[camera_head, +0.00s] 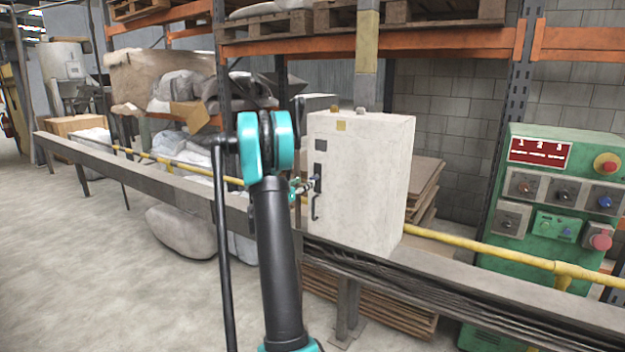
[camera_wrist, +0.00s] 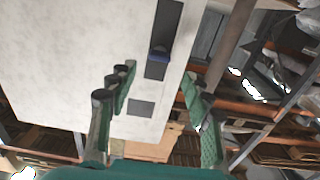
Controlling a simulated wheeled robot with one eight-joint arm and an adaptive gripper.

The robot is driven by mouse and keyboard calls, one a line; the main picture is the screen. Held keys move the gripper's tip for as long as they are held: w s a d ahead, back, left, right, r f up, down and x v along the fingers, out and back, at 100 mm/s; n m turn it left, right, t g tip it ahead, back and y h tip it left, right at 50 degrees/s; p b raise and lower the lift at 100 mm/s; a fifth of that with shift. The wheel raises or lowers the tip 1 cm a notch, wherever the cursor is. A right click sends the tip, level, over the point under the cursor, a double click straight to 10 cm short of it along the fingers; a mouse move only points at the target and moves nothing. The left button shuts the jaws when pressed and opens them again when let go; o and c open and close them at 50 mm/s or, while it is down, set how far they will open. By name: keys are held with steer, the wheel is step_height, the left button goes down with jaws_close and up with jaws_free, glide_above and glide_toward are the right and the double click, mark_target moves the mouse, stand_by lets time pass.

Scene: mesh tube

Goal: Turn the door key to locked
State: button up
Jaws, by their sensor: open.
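A white cabinet (camera_head: 370,175) stands on the grey beam in the head view, and its pale door face (camera_wrist: 75,65) fills much of the wrist view. On the door is a dark upright lock plate (camera_head: 317,172), which shows in the wrist view (camera_wrist: 168,22) with a small bluish key-like part (camera_wrist: 158,54) on it. My gripper (camera_head: 302,187) is in front of the door near the plate. In the wrist view my gripper (camera_wrist: 157,80) is open and empty, its fingers on either side of the line to the bluish part. Contact cannot be told. The key's angle is unclear.
A dark handle (camera_head: 315,208) is low on the cabinet door, and a dark square (camera_head: 319,145) is above the plate. A yellow pipe (camera_head: 480,248) runs along the beam. A green control panel (camera_head: 550,225) stands to the right. The concrete floor at left is open.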

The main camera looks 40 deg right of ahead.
mark_target(312, 178)
steer(key=x, duration=0.8)
jaws_close()
